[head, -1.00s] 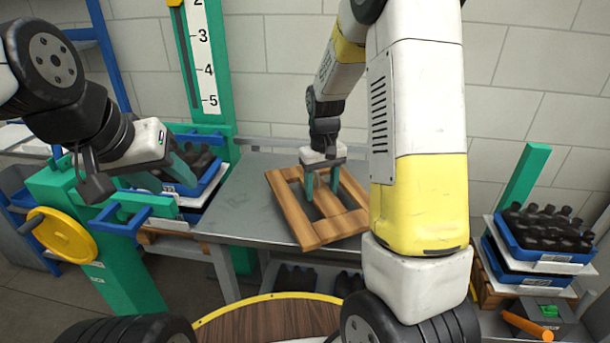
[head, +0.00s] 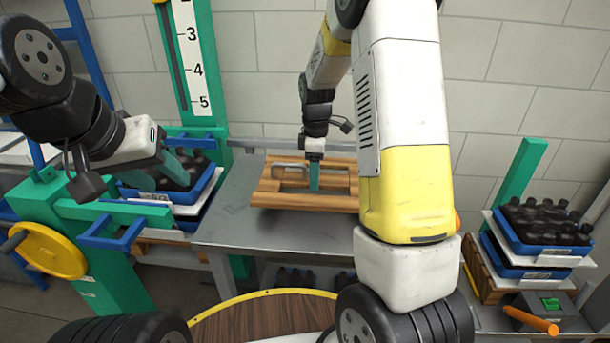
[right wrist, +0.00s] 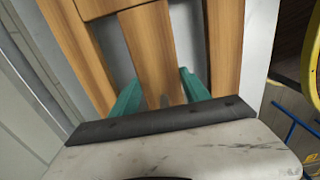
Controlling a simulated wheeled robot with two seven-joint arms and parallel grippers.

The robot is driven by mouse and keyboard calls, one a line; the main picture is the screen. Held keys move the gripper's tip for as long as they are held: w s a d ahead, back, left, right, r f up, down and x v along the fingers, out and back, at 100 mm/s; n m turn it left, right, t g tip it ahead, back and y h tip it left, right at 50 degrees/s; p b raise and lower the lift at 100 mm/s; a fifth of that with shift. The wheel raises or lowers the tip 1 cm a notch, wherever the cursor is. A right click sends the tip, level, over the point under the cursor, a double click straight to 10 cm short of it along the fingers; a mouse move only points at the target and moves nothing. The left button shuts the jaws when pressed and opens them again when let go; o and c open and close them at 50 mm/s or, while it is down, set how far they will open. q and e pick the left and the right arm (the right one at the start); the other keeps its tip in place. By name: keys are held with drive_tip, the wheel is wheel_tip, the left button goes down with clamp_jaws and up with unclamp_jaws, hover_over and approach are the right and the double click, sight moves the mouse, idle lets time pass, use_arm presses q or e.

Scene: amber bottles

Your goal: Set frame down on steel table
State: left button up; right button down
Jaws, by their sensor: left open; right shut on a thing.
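The wooden frame (head: 298,201), a slatted rectangle with a middle bar, is over the steel table (head: 232,226) in the head view. Its long side runs left to right. I cannot tell whether it touches the tabletop or hangs just above it. My right gripper (head: 314,182) comes down from above and is shut on the frame. In the right wrist view, its teal fingers (right wrist: 162,92) sit on both sides of the frame's middle bar (right wrist: 150,45). My left gripper (head: 172,170) is open and empty, left of the table by a blue crate of dark bottles.
The blue crate (head: 207,186) stands left of the table, beside a green post with a scale (head: 195,70) and a yellow handwheel (head: 50,255). More bottle crates (head: 545,240) stand at the right. The table's left part is bare. A wall is behind.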

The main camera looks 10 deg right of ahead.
drive_tip(key=shift+f, duration=2)
drive_tip(key=shift+f, duration=0.1)
drive_tip(key=c, duration=0.5)
unclamp_jaws()
wheel_tip(320, 180, up, 12)
drive_tip(key=shift+f, duration=0.1)
drive_tip(key=s+r+m+t+y, duration=0.1)
drive_tip(key=s+r+m+t, duration=0.1)
drive_tip(key=s+r+m, duration=0.6)
drive_tip(key=s+r+m+t, duration=0.1)
drive_tip(key=s+m, duration=0.1)
drive_tip(key=s, duration=0.3)
drive_tip(key=s+a+r+m+t, duration=0.1)
drive_tip(key=s+m, duration=0.1)
drive_tip(key=s, duration=0.4)
drive_tip(key=s+a+r+m+t+y, duration=0.1)
drive_tip(key=s+r+m+t, duration=0.1)
drive_tip(key=s, duration=0.3)
drive_tip(key=shift+s, duration=0.2)
